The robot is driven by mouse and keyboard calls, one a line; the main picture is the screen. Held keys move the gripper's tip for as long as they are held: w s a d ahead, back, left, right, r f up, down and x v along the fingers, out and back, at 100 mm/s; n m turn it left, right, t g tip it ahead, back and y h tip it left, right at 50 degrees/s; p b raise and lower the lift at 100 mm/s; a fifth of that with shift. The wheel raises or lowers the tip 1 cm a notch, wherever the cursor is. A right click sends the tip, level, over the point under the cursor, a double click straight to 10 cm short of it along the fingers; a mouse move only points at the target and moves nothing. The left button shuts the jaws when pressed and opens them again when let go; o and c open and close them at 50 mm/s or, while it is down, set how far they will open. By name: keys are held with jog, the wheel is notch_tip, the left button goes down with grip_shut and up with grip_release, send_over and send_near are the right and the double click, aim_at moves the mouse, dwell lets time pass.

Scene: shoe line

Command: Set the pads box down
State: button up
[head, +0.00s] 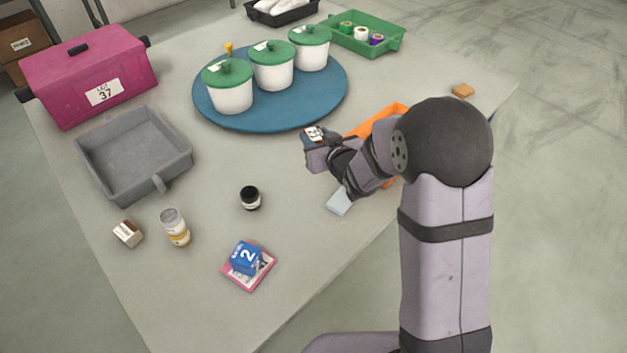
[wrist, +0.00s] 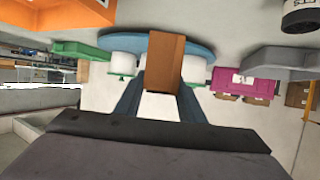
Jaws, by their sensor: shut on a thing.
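My gripper (head: 322,156) is shut on a small box (head: 314,133) with a white label, which I take to be the pads box; its print is too small to read. In the wrist view the box (wrist: 166,62) shows a plain brown face between my two fingers (wrist: 161,90). In the head view it is held in front of the blue round mat (head: 215,118), over the table. The height of its underside above the table cannot be told.
Three white tubs with green lids (head: 272,68) stand on the mat. A grey tray (head: 95,190), a black-lidded jar (head: 250,198), a blue box (head: 245,257) on a pink pad and an orange tray (head: 378,119) are around. Bare table (head: 320,250) lies front-centre.

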jog(key=shift+s+a+f, duration=0.1)
jog(key=shift+s+f, duration=0.2)
jog(key=shift+s, duration=0.2)
jog(key=shift+w+a+r, duration=0.15)
jog(key=shift+r, duration=0.35)
jog(key=shift+f+b, duration=0.75)
jog(key=shift+f, duration=4.3)
jog(key=shift+f, duration=0.1)
jog(key=shift+f, duration=0.1)
jog(key=o, duration=1.1)
